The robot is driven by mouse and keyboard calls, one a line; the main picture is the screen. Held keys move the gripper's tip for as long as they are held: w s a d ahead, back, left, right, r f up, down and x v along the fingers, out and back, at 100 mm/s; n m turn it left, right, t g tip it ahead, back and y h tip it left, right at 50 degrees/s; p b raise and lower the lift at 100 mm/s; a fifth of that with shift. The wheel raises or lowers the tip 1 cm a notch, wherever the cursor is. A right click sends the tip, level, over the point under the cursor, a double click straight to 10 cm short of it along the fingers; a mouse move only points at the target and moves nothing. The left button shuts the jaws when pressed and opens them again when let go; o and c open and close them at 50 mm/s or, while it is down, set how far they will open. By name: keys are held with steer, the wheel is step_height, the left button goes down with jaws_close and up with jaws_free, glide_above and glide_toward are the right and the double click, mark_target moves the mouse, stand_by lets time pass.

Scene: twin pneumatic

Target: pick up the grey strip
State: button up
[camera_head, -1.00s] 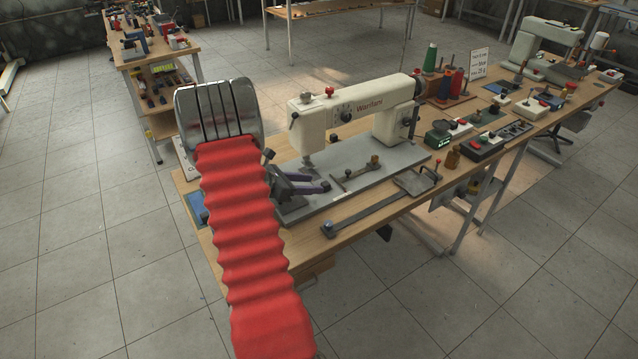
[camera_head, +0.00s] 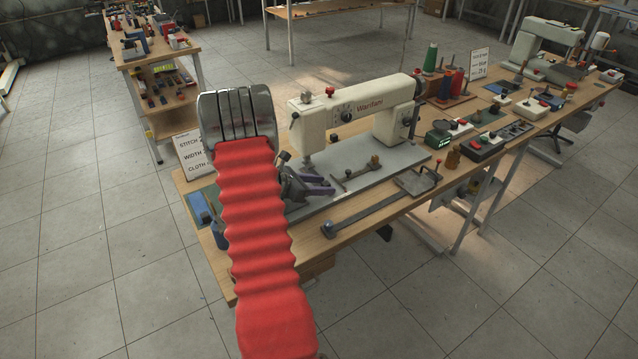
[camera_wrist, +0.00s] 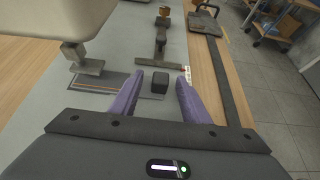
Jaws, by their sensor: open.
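In the wrist view, a flat grey strip (camera_wrist: 108,84) with an orange line lies on the sewing machine's bed beneath the presser foot, its right end beside my left finger. A small dark block (camera_wrist: 159,85) shows between my two purple fingers; I cannot tell whether it joins that strip. A longer dark grey strip (camera_wrist: 232,92) runs along the table's front, right of my fingers; it also shows in the head view (camera_head: 372,211). My gripper (camera_wrist: 160,77) is open, with nothing visibly clamped. In the head view my gripper (camera_head: 331,185) is low over the bed, below the machine arm.
The cream sewing machine (camera_head: 352,102) stands close behind my gripper, its head overhanging at the wrist view's upper left. A T-shaped fixture (camera_wrist: 160,43) lies just beyond my fingertips. Thread spools (camera_head: 456,82) and small control boxes (camera_head: 482,143) crowd the table to the right.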

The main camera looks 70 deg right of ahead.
steer(key=shift+c, duration=0.7)
jaws_close()
